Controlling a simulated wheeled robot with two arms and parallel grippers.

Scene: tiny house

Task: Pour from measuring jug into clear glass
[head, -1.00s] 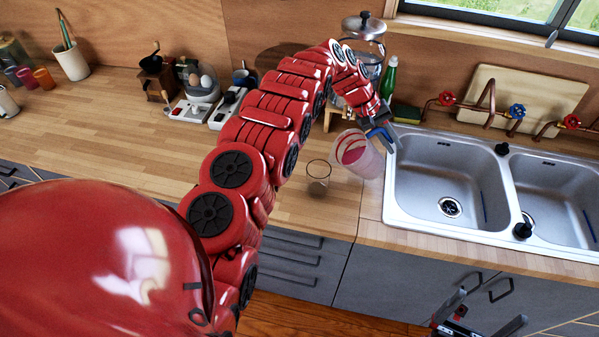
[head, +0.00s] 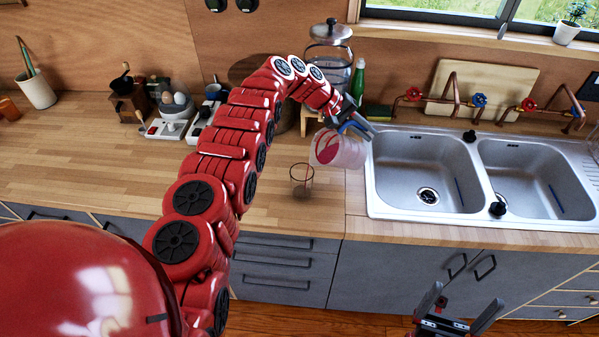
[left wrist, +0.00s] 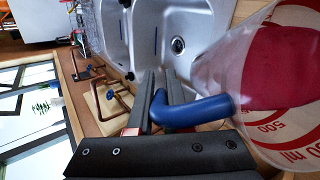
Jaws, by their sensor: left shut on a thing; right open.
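The measuring jug (head: 345,153) is clear with red markings and a blue handle. It is tipped to the left, its mouth close above the right side of the clear glass (head: 301,180). The glass stands upright on the wooden counter near its front edge. My left gripper (head: 356,126) is shut on the jug's handle. In the left wrist view the blue handle (left wrist: 190,112) sits between the fingers, and the jug (left wrist: 215,75) fills the right side. A large red area shows on or in the jug. I cannot tell whether liquid is flowing. My right gripper (head: 457,318) is open and empty, low before the cabinets.
A double steel sink (head: 420,150) with copper taps lies right of the jug. A glass dispenser (head: 331,45) and a green bottle (head: 358,80) stand behind it. An egg cooker (head: 174,112) and a grinder (head: 128,97) stand left.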

